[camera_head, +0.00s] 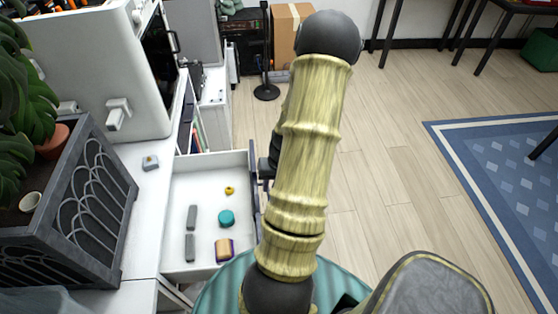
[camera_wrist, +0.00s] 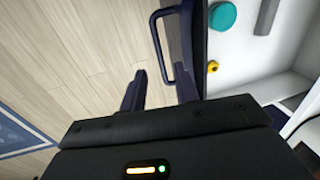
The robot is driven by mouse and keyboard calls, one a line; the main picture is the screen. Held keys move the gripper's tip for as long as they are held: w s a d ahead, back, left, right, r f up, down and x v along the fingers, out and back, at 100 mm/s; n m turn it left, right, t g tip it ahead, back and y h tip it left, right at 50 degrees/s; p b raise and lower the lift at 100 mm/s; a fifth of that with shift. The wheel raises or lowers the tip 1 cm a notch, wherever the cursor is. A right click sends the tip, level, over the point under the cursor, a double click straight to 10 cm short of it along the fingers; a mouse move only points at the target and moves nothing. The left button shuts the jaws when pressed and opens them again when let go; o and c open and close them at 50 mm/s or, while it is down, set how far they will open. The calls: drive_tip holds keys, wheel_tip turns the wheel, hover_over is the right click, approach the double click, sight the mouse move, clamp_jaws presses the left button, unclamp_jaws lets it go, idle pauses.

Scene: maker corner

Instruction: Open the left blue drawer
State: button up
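The drawer (camera_head: 205,180) is pulled out from the white counter, its white inside open to view. Its dark blue front edge (camera_head: 254,165) faces right, partly behind my arm. The wrist view shows the dark blue front (camera_wrist: 200,40) and its bar handle (camera_wrist: 163,45). My gripper (camera_wrist: 160,88) is at the handle. Its two fingers stand apart, with the lower end of the handle between or just beyond them; I cannot tell if they touch it. In the head view my gripper is mostly hidden behind my arm.
The drawer holds a teal round item (camera_head: 226,217), a small yellow item (camera_head: 229,190), a tan and purple item (camera_head: 224,249) and two grey blocks. A dark planter (camera_head: 75,200) stands on the counter at left. Wood floor (camera_head: 390,150) is clear at right.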

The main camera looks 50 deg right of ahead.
wheel_tip(320, 180, up, 12)
drive_tip(key=s+d+p, duration=0.1)
drive_tip(key=shift+s+d, duration=0.2)
drive_tip(key=shift+d, duration=0.1)
idle(0.4)
drive_tip(key=w+a+r+n+p, duration=0.2)
drive_tip(key=a+r+n, duration=0.1)
drive_tip(key=a, duration=0.6)
drive_tip(key=w+a+r+n+h+p, duration=0.1)
drive_tip(key=w+a+r+n+p, duration=0.1)
drive_tip(key=a+r, duration=0.4)
drive_tip(key=w+a+r+n+t+p, duration=0.1)
drive_tip(key=w+a+r+n+p, duration=0.1)
drive_tip(key=a, duration=1.2)
wheel_tip(320, 180, up, 3)
drive_tip(key=shift+w+f+n+h+p, duration=0.1)
drive_tip(key=shift+w+n+h+p, duration=0.2)
drive_tip(key=shift+n, duration=0.6)
